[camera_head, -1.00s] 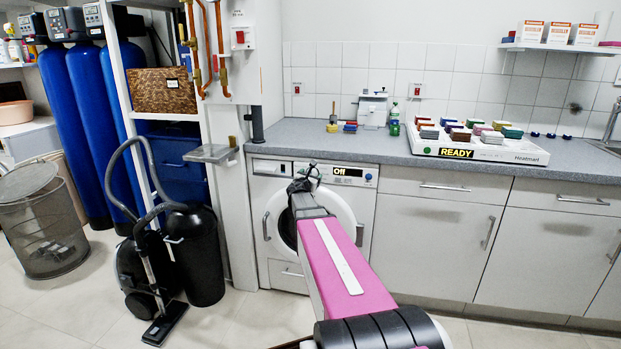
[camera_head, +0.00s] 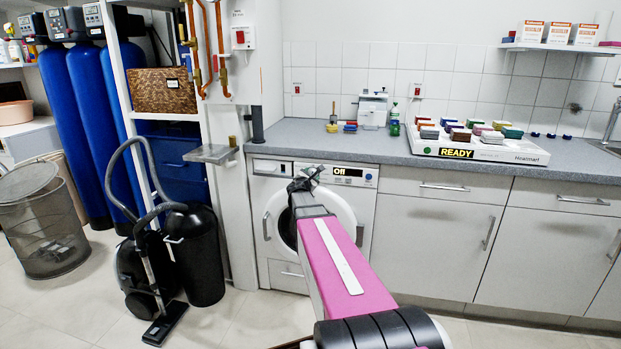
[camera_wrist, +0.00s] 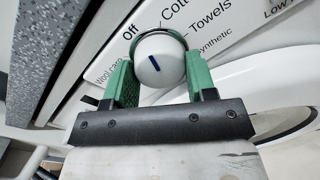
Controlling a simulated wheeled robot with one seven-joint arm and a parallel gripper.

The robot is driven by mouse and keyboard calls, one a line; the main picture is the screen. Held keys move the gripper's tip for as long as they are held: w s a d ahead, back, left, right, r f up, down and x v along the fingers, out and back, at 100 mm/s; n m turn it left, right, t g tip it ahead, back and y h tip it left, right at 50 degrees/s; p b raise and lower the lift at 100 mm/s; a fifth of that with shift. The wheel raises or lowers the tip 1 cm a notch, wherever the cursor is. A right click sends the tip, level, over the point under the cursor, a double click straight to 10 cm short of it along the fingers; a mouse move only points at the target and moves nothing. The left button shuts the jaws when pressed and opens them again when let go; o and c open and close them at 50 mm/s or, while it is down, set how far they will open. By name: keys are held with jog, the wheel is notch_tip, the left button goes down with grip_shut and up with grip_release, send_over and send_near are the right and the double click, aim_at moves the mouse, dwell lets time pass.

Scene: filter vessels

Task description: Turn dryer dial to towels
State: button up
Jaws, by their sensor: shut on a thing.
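The dryer (camera_head: 283,225) is the white front-loading machine under the counter, and its display (camera_head: 348,172) reads "Off". In the wrist view, its round white dial (camera_wrist: 157,50) has a short blue mark slanting toward the upper left, roughly toward the "Off" label (camera_wrist: 130,32). The "Towels" label (camera_wrist: 210,20) is printed to the upper right of the dial, beside "Synthetic". My gripper (camera_wrist: 157,72) is shut on the dial, with one green finger on each side of it. In the head view my gripper (camera_head: 305,181) is at the dryer's top panel and hides the dial.
The grey counter (camera_head: 390,148) runs above the dryer, with a white Heatmart tray (camera_head: 500,151) of coloured blocks on it. Cabinets (camera_head: 430,240) stand to the right. A black vacuum cleaner (camera_head: 140,268) and a dark bin (camera_head: 195,255) stand on the floor at left.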

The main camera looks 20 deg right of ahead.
jog(key=m, duration=0.7)
jog(key=shift+r+y, duration=0.1)
jog(key=shift+y, duration=0.2)
jog(key=m, duration=0.5)
jog(key=shift+m+y, duration=0.3)
jog(key=shift+m, duration=0.3)
jog(key=o, duration=0.9)
jog(key=v, duration=1)
jog(key=shift+s+a, duration=0.2)
jog(key=shift+s, duration=0.15)
